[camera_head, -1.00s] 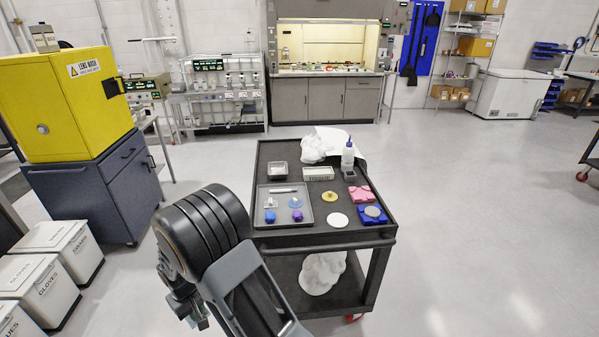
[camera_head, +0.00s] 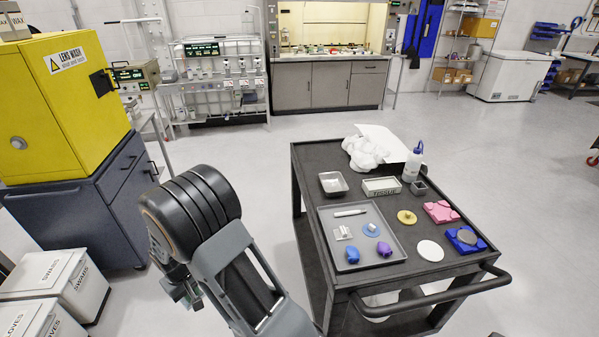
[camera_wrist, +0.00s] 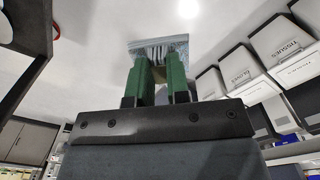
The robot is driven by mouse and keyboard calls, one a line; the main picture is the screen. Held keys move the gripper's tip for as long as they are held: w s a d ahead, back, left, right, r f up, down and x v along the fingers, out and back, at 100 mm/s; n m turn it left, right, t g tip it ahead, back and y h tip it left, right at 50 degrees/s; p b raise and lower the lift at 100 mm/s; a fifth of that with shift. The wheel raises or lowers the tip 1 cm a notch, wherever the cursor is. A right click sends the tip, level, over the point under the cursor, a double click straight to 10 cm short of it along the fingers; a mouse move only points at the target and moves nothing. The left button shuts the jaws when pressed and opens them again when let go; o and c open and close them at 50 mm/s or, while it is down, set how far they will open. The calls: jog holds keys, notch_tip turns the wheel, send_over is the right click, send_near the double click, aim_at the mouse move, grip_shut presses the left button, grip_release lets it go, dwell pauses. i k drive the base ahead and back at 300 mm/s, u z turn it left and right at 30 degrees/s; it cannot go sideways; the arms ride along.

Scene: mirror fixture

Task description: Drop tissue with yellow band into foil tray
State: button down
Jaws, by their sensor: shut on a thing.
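My gripper (camera_wrist: 160,62) has green fingers closed on a folded, pleated pale blue-grey piece (camera_wrist: 158,47), likely the tissue. No yellow band can be made out on it. In the head view my gripper (camera_head: 186,292) hangs at the lower left, left of the cart and mostly behind my arm. A small shiny metal tray, likely the foil tray (camera_head: 333,184), sits at the back left of the dark cart top, well apart from my gripper.
The dark cart (camera_head: 309,168) has a front handle (camera_head: 430,300). It bears a grey tray (camera_head: 340,265) with small items, a labelled box (camera_head: 381,186), a bottle (camera_head: 413,165), and pink (camera_head: 441,212) and blue (camera_head: 465,240) blocks. White bins (camera_head: 55,285) and a yellow cabinet (camera_head: 60,110) stand left.

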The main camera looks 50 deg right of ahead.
aim_at(332, 185)
jog(key=i, duration=2.2)
jog(key=z, duration=3.2)
jog(key=i, duration=0.1)
jog(key=u, duration=0.25)
